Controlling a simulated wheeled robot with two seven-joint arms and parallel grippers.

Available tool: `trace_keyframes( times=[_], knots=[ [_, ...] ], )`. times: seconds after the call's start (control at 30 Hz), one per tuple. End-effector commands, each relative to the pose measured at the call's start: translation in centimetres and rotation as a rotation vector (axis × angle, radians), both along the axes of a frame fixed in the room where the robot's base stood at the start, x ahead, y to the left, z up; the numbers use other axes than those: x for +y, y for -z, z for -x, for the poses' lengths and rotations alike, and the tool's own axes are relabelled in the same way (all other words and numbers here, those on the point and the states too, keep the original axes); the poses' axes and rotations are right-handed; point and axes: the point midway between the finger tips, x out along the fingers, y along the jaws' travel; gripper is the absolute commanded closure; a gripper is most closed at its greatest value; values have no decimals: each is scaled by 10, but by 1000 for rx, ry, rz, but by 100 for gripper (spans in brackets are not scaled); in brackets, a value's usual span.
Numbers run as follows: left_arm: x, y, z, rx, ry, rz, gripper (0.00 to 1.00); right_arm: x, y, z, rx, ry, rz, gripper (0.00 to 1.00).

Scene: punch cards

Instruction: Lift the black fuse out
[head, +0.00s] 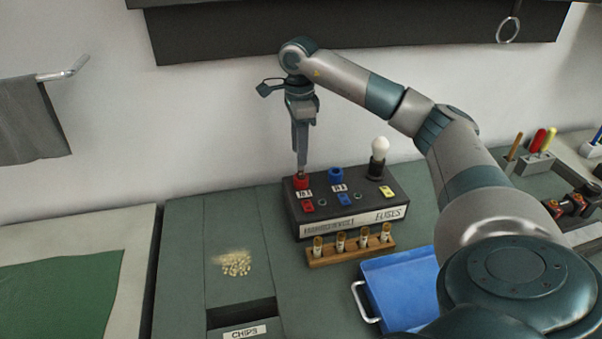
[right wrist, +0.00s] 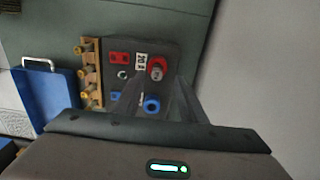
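A black fuse box (head: 345,205) labelled FUSES stands on the green bench. A red round cap (head: 302,182) and a blue round cap (head: 336,174) sit on its top; they also show in the right wrist view as the red cap (right wrist: 157,68) and the blue cap (right wrist: 152,104). I cannot pick out a black fuse. My right gripper (head: 302,168) points down just above or at the red cap. In the right wrist view its fingers (right wrist: 158,84) are apart, with the red cap between or just beyond the tips. Contact cannot be told. My left gripper is out of view.
A white bulb (head: 380,145) stands on the box's right end. A wooden rack (head: 320,262) with several capped tubes lies in front. A blue tray (head: 395,285) with a metal handle is beside it. A chips slot (head: 242,312) and pale chips (head: 236,263) are left.

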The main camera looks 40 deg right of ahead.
Motion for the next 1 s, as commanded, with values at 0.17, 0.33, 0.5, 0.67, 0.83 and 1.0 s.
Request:
trace_keyframes(
  times=[0.17,0.33,0.5,0.67,0.83,1.0],
  knots=[
    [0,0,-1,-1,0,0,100,0,0,0,0,0,0,62],
    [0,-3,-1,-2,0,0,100,0,2,1,1,0,0,62],
    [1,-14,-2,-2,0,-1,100,-1,13,4,3,1,2,62],
    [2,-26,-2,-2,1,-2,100,0,30,8,4,1,1,62],
    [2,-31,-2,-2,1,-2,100,0,47,7,1,0,0,62],
    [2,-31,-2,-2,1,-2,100,0,52,6,0,0,0,62]
  ],
)
